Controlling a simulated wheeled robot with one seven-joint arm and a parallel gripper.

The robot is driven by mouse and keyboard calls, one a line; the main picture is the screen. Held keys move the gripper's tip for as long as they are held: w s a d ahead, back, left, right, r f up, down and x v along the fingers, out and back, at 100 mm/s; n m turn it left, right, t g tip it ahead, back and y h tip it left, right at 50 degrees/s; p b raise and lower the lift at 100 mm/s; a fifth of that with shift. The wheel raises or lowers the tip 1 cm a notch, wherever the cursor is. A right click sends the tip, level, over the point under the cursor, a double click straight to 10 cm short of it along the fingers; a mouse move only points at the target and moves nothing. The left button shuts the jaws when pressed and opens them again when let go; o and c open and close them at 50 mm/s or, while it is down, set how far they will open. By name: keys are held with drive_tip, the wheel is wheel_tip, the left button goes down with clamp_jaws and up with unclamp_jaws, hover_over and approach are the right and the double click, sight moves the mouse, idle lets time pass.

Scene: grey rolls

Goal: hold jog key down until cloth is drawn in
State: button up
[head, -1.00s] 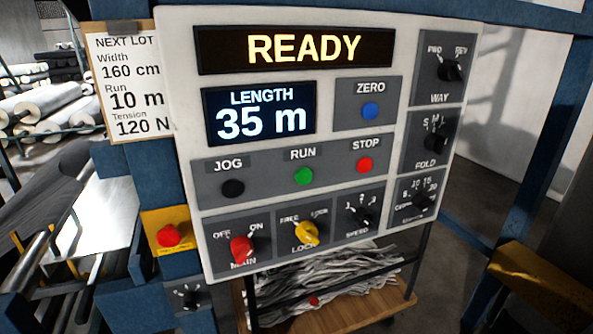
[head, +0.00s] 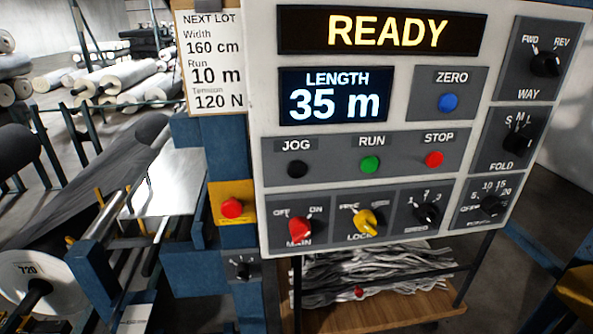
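The black JOG key (head: 297,169) is on the white control panel (head: 262,100), left of the green RUN key (head: 370,164) and the red STOP key (head: 434,159). Nothing touches the JOG key. The upper display (head: 388,31) reads READY and the length display (head: 335,96) reads 35 m. Whether any cloth is moving cannot be told. My gripper is not in the head view.
A red emergency button (head: 232,208) on a yellow plate sits left of the panel. A lot card (head: 209,62) reads 160 cm, 10 m, 120 N. Below the panel, a wooden cart (head: 400,306) holds crumpled cloth. Grey rolls (head: 110,85) lie behind at left.

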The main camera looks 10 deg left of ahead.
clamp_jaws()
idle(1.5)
